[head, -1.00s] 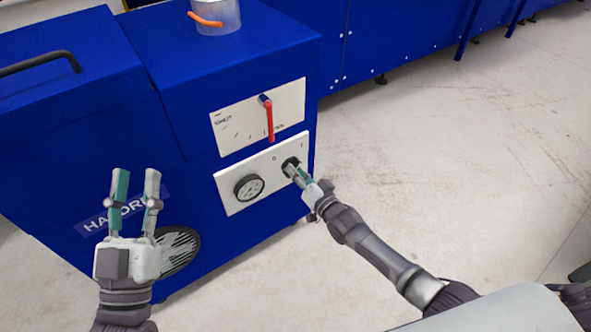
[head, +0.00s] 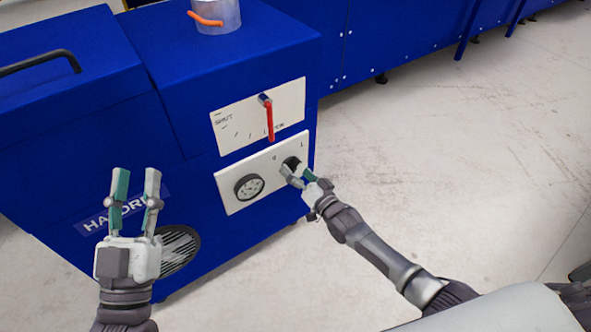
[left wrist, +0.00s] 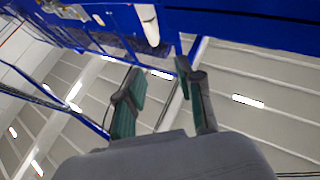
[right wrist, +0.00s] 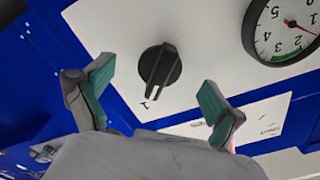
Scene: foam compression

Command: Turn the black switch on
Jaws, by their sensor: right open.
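The black switch (right wrist: 160,66) is a round knob with a raised ridge on a white panel (right wrist: 215,60). In the right wrist view its ridge points towards a mark like a "1" on the panel. In the head view the switch (head: 291,162) is partly hidden behind my right gripper (head: 295,176). That gripper is open, its fingers apart on either side of the switch in the right wrist view, and I see no contact. My left gripper (head: 135,178) is open and empty, in front of the blue machine (head: 170,120) at the left.
A round gauge (head: 249,187) sits beside the switch on the same panel. A red lever (head: 269,118) hangs on a white plate above. A clear container (head: 216,14) with an orange handle stands on the machine. Open floor (head: 450,150) lies to the right.

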